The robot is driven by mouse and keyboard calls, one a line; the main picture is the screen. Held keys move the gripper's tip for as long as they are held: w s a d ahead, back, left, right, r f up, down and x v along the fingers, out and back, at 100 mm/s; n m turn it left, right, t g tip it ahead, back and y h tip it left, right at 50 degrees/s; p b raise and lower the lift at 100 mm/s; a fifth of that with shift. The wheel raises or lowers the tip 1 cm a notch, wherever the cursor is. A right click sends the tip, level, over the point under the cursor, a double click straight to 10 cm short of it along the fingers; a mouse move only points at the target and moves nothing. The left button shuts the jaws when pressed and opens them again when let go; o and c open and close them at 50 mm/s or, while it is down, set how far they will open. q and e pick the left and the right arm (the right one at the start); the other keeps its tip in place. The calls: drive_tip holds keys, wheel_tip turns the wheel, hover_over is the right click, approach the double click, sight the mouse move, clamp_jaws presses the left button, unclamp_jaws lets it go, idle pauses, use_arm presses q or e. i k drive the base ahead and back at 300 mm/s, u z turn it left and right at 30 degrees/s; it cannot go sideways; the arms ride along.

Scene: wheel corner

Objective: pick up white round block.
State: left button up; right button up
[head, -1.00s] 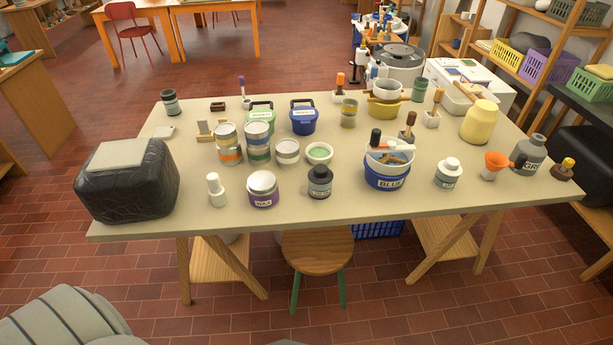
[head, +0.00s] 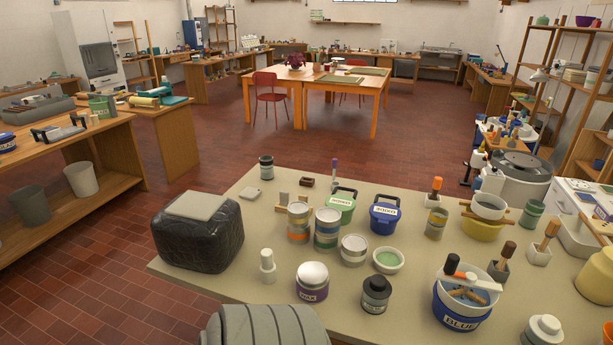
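A small pale, roughly flat block (head: 253,192) with rounded corners lies at the far left of the work table (head: 190,281). It is the nearest match I see to a white round block, but its exact shape is too small to tell. It lies clear of its neighbours, with a dark jar (head: 266,168) just behind it. Neither of my grippers is in the head view.
A black wrapped block (head: 200,240) with a grey slab on top stands at the table's left. Several jars and buckets, such as a blue lidded bucket (head: 385,216), crowd the middle. A grey ribbed shape (head: 265,328) rises at the bottom edge. The floor left of the table is open.

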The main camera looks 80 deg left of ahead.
sight(267, 268)
drive_tip(key=u, duration=0.05)
drive_tip(key=i, duration=0.95)
drive_tip(key=u, duration=2.35)
